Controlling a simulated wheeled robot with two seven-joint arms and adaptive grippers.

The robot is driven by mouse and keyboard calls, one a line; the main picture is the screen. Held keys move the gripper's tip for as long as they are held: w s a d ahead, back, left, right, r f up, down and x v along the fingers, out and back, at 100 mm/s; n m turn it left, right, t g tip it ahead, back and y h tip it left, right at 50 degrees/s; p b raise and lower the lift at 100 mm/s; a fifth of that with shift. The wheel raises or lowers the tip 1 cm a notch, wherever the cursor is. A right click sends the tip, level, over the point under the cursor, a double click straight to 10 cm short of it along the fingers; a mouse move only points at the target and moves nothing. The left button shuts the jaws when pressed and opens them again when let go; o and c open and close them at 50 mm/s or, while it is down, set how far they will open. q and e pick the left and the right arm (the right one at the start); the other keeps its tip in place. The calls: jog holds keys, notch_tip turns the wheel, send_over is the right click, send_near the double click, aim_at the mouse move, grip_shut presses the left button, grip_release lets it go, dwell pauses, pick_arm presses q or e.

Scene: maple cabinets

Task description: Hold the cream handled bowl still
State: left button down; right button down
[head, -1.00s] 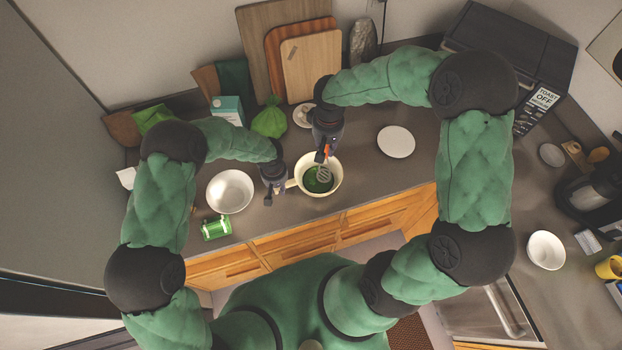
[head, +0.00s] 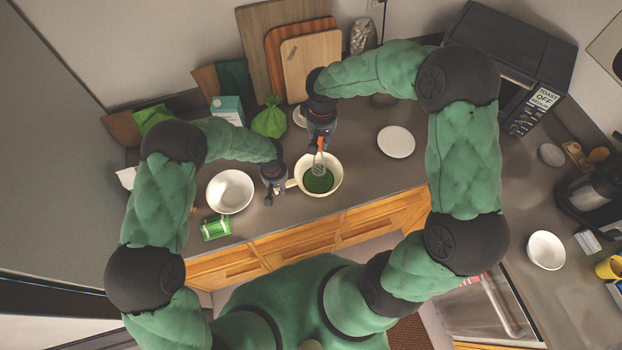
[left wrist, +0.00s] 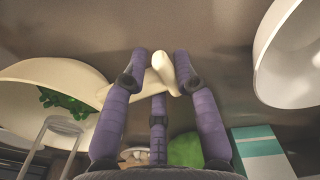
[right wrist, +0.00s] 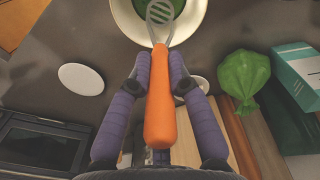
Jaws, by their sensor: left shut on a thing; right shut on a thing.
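The cream handled bowl (head: 334,187) stands on the counter with green contents inside. It also shows in the left wrist view (left wrist: 70,74). My left gripper (head: 272,186) is shut on the bowl's handle (left wrist: 160,72) from the left side.
A white bowl (head: 230,191) stands left of my left gripper, with a green packet (head: 215,229) in front. A white plate (head: 396,141) lies to the right. A green bag (head: 269,119), a carton (head: 227,110) and cutting boards (head: 312,70) stand behind.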

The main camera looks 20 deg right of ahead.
jog(key=shift+w, duration=0.3)
jog(key=shift+f, duration=0.15)
jog(key=shift+f, duration=2.7)
jog(key=shift+r, duration=0.1)
jog(key=shift+r, duration=2.75)
jog(key=shift+a, duration=0.1)
